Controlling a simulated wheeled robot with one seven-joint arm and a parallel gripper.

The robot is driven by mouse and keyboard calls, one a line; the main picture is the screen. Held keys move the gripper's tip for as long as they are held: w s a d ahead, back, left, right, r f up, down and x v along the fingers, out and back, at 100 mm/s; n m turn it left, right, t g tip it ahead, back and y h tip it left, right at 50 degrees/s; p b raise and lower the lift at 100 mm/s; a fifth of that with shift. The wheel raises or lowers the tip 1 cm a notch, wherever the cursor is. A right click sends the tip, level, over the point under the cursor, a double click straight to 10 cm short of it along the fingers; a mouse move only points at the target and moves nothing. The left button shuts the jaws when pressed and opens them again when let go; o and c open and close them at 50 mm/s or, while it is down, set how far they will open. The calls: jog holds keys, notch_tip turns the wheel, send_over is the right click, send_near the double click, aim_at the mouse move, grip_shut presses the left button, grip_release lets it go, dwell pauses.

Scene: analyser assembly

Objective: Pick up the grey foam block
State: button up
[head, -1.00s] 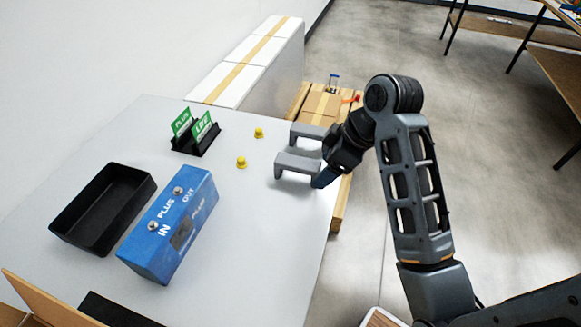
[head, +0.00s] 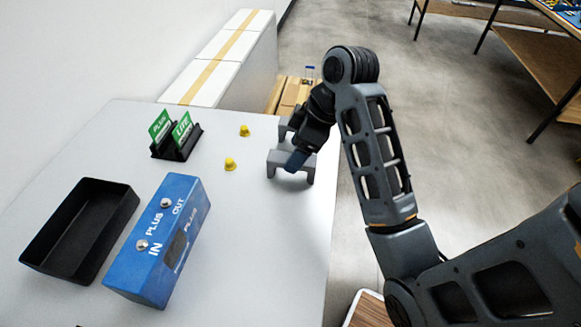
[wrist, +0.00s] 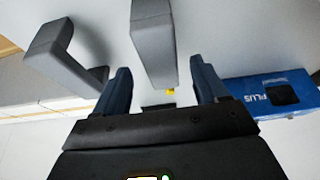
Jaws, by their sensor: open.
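Two grey bridge-shaped blocks stand on the table's right side. The front grey foam block (head: 278,161) lies partly behind a blue finger of my gripper (head: 295,152). The rear grey block (head: 283,130) is mostly hidden by my gripper. In the wrist view, my gripper (wrist: 160,82) is open, its two blue fingers apart. The front block (wrist: 153,40) appears between them, lengthwise, with no clear contact. The rear block (wrist: 55,50) is outside the left finger. I cannot tell how far the fingertips are above the table.
Two yellow knobs (head: 230,164) stand left of the blocks. White boxes (head: 215,70) stand behind the table. The table's front right is clear.

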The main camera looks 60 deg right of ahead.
jog(key=shift+w+f+b, duration=0.15)
jog(key=shift+f+b, duration=0.45)
jog(key=shift+f, duration=0.15)
jog(key=shift+b+x, duration=0.35)
jog(key=shift+x, duration=1.65)
jog(key=shift+a, duration=0.1)
jog(key=shift+c, duration=0.2)
jog(key=c, duration=1)
jog(key=shift+r, duration=0.1)
